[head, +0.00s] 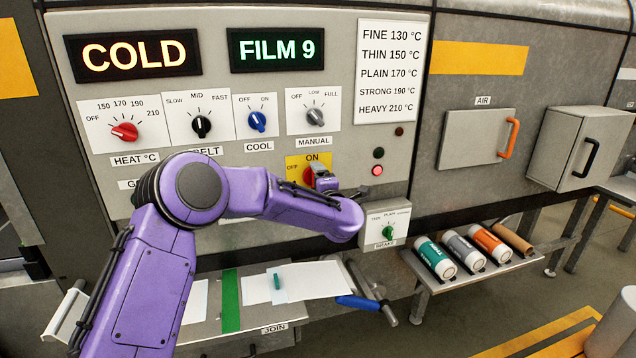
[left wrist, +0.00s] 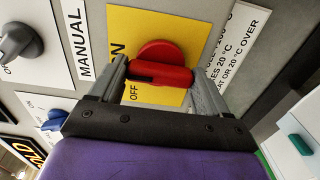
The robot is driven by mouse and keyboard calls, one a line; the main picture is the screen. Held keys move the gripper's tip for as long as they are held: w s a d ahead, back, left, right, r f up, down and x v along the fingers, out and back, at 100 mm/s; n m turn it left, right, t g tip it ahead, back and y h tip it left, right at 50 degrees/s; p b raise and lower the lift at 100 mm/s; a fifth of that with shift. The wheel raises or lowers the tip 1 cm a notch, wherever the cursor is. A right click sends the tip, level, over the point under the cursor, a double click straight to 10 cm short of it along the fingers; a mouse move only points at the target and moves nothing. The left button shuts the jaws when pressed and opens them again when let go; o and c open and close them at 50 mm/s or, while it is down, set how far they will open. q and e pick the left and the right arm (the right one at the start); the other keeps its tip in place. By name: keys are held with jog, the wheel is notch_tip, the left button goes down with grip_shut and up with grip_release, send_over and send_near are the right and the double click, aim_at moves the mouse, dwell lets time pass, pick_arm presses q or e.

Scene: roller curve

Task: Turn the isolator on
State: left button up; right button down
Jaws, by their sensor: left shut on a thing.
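The isolator is a red rotary knob (head: 309,174) on a yellow plate (head: 293,161) marked ON at the top and OFF at the left. My left gripper (head: 322,179) is at the knob and covers part of it in the head view. In the left wrist view, its two fingers (left wrist: 158,76) stand on either side of the red handle (left wrist: 160,74) and are shut on it. The handle bar lies across that picture between the fingers. The word ON is partly hidden by a finger; I cannot tell which mark the handle points at. My right gripper is not in view.
Other dials sit close by: a grey MANUAL knob (head: 316,116) above and a blue COOL knob (head: 257,121). A green knob box (head: 387,232) juts out below right. A shelf with papers (head: 312,281) and a rack of rolls (head: 437,258) lie below.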

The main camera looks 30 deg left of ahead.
pick_arm(q)
jog(key=o, duration=1)
jog(key=b+v, duration=0.4)
jog(key=v, duration=0.6)
jog(key=shift+s+d, duration=0.15)
jog(key=shift+s, duration=0.05)
